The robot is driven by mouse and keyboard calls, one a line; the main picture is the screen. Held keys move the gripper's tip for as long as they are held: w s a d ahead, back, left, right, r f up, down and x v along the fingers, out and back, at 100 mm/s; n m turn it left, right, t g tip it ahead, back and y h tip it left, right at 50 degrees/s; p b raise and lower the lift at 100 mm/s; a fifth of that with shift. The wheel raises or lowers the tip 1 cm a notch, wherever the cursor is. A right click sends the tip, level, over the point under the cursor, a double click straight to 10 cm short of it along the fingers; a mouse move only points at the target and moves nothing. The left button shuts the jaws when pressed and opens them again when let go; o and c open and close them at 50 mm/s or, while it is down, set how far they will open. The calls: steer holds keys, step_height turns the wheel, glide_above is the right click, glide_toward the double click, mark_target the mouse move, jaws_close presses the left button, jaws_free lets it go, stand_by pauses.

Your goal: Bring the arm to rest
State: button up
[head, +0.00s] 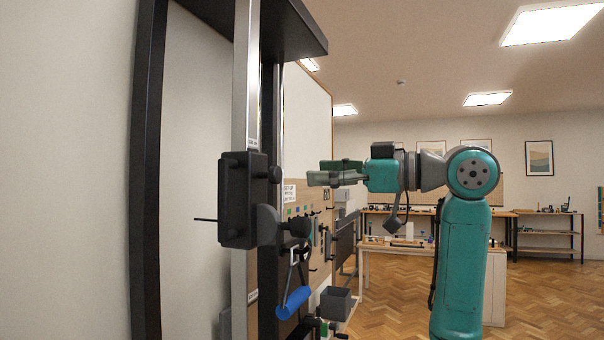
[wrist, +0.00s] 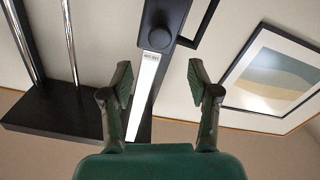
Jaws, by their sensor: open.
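My gripper (head: 318,172) is at the end of my teal arm, raised in mid-air at the middle of the head view and pointing left. In the wrist view my gripper (wrist: 158,78) has its two dark green fingers spread apart with nothing held between them. A black upright frame with a metal post (head: 246,80) stands to the left of it in the head view. A black carriage block (head: 240,200) with knobs sits on that post. I cannot tell the exact depth between gripper and frame.
A blue handle (head: 293,302) hangs from the frame, with a grey bin (head: 336,303) beside it. A pegboard (head: 300,205) with tools is behind. A workbench (head: 405,247) and shelves (head: 548,233) stand farther back. Parquet floor (head: 545,290) is clear at the right.

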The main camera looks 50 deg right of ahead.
steer(key=shift+v, duration=0.8)
